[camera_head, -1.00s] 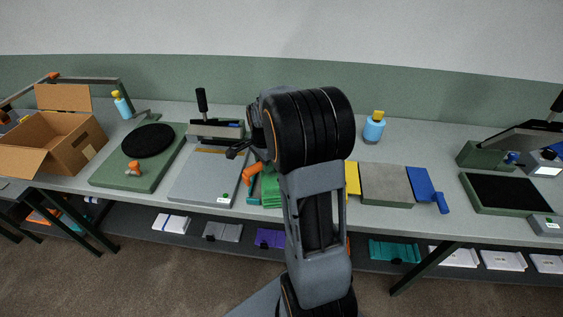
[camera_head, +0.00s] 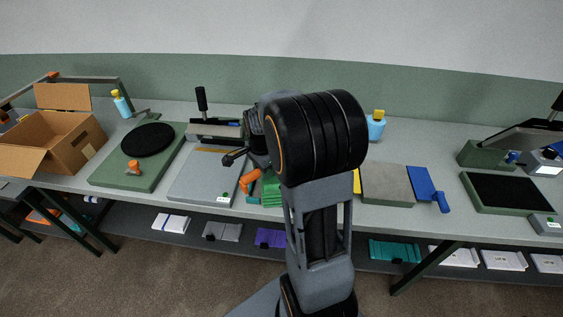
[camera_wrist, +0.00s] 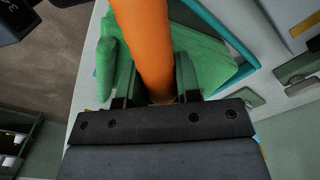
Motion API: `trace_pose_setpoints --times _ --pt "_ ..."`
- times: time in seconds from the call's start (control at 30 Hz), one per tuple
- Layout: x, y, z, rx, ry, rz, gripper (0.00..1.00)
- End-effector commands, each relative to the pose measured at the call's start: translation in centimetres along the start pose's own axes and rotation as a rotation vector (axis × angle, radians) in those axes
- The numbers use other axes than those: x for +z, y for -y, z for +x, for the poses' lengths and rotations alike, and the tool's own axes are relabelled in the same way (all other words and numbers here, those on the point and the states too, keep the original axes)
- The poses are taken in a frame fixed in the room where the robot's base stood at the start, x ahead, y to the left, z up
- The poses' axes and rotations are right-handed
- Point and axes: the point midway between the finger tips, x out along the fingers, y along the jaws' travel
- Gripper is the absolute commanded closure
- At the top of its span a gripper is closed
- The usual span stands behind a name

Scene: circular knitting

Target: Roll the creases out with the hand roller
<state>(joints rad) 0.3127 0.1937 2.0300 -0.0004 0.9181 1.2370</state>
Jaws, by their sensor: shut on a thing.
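My gripper (camera_wrist: 157,92) is shut on an orange cylindrical part (camera_wrist: 145,35), which I take to be the hand roller's grip. The orange part (camera_head: 250,180) also shows in the head view, left of my arm, by the front of the table. Green ribbed fabric (camera_wrist: 215,72) lies beneath it in the wrist view, with folds or layers on both sides of the orange part. A corner of the green fabric (camera_head: 270,190) shows in the head view; the rest is behind my arm. The roller's working end and its contact with the fabric cannot be made out.
A grey board (camera_head: 200,180) lies just left, and a green board (camera_head: 115,172) with a black disc further left. A grey pad (camera_head: 387,184) and a blue piece (camera_head: 424,184) with a handle lie right. A blue bottle (camera_head: 376,128) stands behind. A cardboard box (camera_head: 75,148) is far left.

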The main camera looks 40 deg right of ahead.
Motion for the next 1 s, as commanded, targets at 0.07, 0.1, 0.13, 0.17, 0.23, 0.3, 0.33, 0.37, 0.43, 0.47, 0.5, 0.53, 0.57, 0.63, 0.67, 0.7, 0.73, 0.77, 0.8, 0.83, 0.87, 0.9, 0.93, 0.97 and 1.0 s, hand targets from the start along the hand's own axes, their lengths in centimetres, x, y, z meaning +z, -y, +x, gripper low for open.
trace_pose_setpoints --times 0.07,0.1,0.13,0.17,0.23,0.3,0.33,0.37,0.43,0.47,0.5,0.53,0.57,0.63,0.67,0.7,0.73,0.77,0.8,0.83,0.87,0.9,0.93,0.97,1.0 --pt "0.3 -0.3 0.0 -0.001 0.0 -0.001 0.92" --pt "0.4 -0.4 0.0 -0.001 -0.001 -0.001 0.92" --pt "0.5 -0.5 0.0 -0.002 -0.001 -0.001 0.92" --pt "0.5 -0.5 0.0 -0.002 -0.001 -0.001 0.92" --pt "0.6 -0.6 0.0 -0.001 0.0 -0.001 0.92" --pt "0.6 -0.6 0.0 -0.001 0.0 -0.001 0.92" --pt "0.6 -0.6 0.0 -0.001 0.0 -0.001 0.92" --pt "0.5 -0.6 0.0 -0.001 0.0 -0.001 0.92" --pt "0.5 -0.6 0.0 -0.001 0.0 0.0 0.92" --pt "0.5 -0.6 0.0 -0.001 0.0 0.0 0.92" --pt "0.6 -0.6 0.0 -0.001 0.0 -0.001 0.92" --pt "0.6 -0.6 0.0 -0.001 0.0 -0.001 0.92" --pt "0.6 -0.7 0.0 -0.001 0.0 -0.001 0.92" --pt "0.8 -0.9 0.0 -0.001 0.0 -0.001 0.92" --pt "0.9 -1.0 0.0 -0.001 0.0 -0.001 0.92" --pt "1.1 -1.1 0.0 -0.001 0.0 -0.001 0.92" --pt "1.1 -1.2 0.0 -0.001 -0.001 0.0 0.92" --pt "1.2 -1.3 0.0 -0.001 0.0 0.0 0.92" --pt "1.2 -1.3 0.0 -0.001 0.0 0.0 0.92" --pt "1.2 -1.3 0.0 -0.001 0.0 0.0 0.92" --pt "1.2 -1.3 0.0 -0.001 0.0 0.0 0.92" --pt "1.2 -1.3 0.0 -0.001 0.0 0.0 0.92" --pt "1.2 -1.3 0.0 -0.001 0.0 0.0 0.92" --pt "1.2 -1.3 0.0 -0.001 0.0 0.0 0.92" --pt "1.1 -1.2 0.0 -0.001 0.0 0.0 0.92"
